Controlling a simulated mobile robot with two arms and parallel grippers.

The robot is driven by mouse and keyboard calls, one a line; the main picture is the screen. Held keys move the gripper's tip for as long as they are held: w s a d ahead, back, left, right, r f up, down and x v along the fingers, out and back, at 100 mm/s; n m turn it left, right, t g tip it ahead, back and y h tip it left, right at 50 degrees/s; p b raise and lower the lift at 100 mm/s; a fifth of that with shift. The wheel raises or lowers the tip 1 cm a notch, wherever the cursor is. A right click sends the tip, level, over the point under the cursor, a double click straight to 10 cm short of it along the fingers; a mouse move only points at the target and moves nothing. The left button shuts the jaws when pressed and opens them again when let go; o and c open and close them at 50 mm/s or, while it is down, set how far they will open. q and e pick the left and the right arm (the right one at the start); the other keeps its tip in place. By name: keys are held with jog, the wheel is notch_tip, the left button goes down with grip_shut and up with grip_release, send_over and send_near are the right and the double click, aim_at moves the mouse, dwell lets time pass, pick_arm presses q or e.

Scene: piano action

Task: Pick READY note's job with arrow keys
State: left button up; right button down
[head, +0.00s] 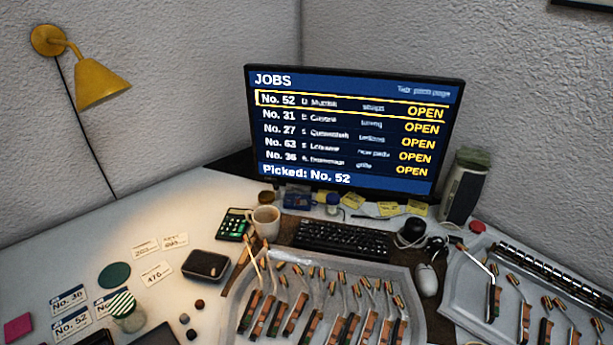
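The monitor (350,128) stands at the back of the desk and shows a JOBS list: No. 52, 31, 27, 63 and 36, all marked OPEN. A yellow frame is around the top row, No. 52, and the bottom line reads "Picked: No. 52". The black keyboard (340,239) lies below the monitor; its arrow keys are too small to make out. Yellow notes (388,209) lie between keyboard and monitor, their writing too small to read. I cannot tell which note says READY. Neither gripper is in view.
Trays of piano action parts (237,318) fill the front middle and right. A mug (265,221) stands left of the keyboard, a mouse (427,279) to its right. Number cards (71,324), including No. 36 and No. 52, lie at the left beside a striped jar (127,312).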

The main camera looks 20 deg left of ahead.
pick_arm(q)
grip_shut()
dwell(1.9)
